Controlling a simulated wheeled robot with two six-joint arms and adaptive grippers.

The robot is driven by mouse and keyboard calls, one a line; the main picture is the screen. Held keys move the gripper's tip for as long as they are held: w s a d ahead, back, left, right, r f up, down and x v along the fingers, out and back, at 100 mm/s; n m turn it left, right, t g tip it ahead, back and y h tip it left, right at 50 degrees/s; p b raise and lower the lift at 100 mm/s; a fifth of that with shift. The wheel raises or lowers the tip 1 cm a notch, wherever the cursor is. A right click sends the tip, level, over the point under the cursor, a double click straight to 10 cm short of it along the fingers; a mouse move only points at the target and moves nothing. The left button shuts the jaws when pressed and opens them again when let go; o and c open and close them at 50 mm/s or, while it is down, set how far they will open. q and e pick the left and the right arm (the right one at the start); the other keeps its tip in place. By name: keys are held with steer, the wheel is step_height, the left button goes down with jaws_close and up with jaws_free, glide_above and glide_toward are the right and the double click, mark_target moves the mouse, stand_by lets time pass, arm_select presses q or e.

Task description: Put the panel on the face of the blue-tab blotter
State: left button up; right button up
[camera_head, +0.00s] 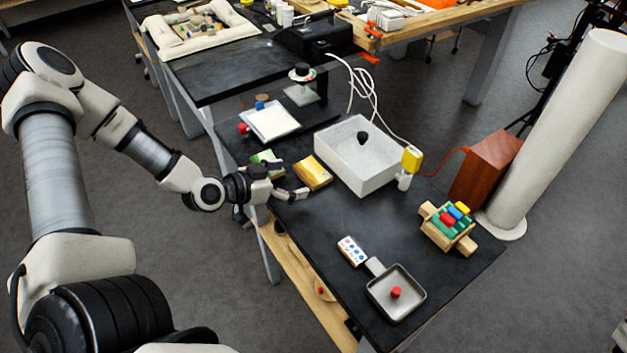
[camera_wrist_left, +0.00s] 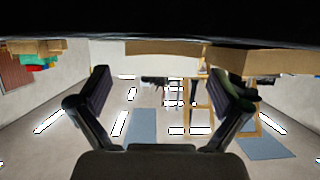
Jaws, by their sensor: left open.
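A gold-coloured block (camera_head: 312,172), which looks like the panel, lies on the black table. My left gripper (camera_head: 288,178) is open just left of it, with its fingers apart at table height. I cannot tell whether a finger touches the block. A white square board (camera_head: 270,121), which looks like the blotter, lies behind it, with a blue piece (camera_head: 261,105) at its back edge and a red knob (camera_head: 243,128) at its left. In the left wrist view the open fingers (camera_wrist_left: 160,85) have nothing between them; a tan edge (camera_wrist_left: 150,47) shows beyond. My right gripper is not in view.
A grey-white open bin (camera_head: 345,172) stands right of the block, with a yellow-topped item (camera_head: 411,160) at its corner. A green piece (camera_head: 265,156) lies by the gripper. A dotted card (camera_head: 351,250), a pan (camera_head: 380,300) and a wooden rack (camera_head: 447,228) are nearer.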

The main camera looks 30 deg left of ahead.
mark_target(312, 171)
arm_select(q)
steer(key=shift+w+f, duration=0.3)
steer(key=shift+w, duration=0.05)
steer(key=x, duration=0.1)
steer(key=b+x, duration=0.1)
steer(key=x, duration=0.1)
steer(key=b+x, duration=0.1)
steer(key=shift+w+d+r, duration=0.1)
steer(key=shift+w+r, duration=0.05)
steer(key=shift+w, duration=0.2)
steer(key=shift+s, duration=0.1)
steer(key=shift+r, duration=0.1)
steer(key=c, duration=0.9)
steer(key=shift+c, duration=0.2)
